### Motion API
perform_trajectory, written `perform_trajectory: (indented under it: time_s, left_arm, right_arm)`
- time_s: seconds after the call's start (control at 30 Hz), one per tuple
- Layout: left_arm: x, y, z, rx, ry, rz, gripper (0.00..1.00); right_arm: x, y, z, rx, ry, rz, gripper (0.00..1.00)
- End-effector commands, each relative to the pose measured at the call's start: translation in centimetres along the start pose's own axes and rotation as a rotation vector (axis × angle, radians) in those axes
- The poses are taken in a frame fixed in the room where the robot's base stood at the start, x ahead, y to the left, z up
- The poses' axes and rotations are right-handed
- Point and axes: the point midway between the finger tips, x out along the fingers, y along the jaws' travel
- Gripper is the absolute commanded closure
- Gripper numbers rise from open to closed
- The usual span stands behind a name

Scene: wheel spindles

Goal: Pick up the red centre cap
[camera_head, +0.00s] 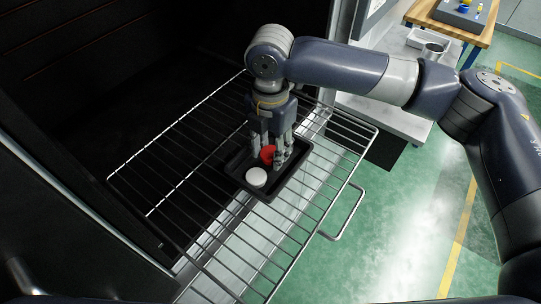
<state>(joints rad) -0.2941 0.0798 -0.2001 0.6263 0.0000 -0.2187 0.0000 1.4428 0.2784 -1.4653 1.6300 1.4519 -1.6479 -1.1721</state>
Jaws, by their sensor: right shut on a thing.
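The red centre cap (267,154) is a small red piece at the black tray (234,168), between the fingers of my right gripper (272,151). My right gripper points down over the tray and is shut on the cap. The fingers hide part of the cap, and I cannot tell whether it still touches the tray floor. A white round cap (256,177) lies in the tray just in front of the red one. My left gripper is not in view.
The tray sits on a wire rack (187,185) pulled out from a dark cabinet, with a handle (345,213) at its right. A grey side table (395,116) with a metal container (432,51) and a wooden table (452,22) stand behind. Green floor is open at right.

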Motion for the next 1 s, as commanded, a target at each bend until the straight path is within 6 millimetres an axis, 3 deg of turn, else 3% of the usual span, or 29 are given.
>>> perform_trajectory:
  time_s: [0.03, 0.6, 0.8, 1.0]
  left_arm:
    - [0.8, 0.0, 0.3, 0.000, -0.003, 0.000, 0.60]
    - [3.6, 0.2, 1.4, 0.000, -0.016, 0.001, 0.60]
    - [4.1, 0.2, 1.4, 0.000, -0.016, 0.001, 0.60]
    - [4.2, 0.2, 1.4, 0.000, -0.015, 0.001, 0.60]
  right_arm:
    - [-0.8, 0.1, 0.0, -0.001, -0.001, 0.006, 0.79]
    - [-1.9, -6.6, -10.6, -0.007, -0.001, 0.002, 0.79]
    - [-2.2, -8.0, -12.8, -0.005, 0.000, 0.001, 0.79]
    - [-2.4, -8.5, -13.5, -0.001, -0.001, 0.001, 0.79]
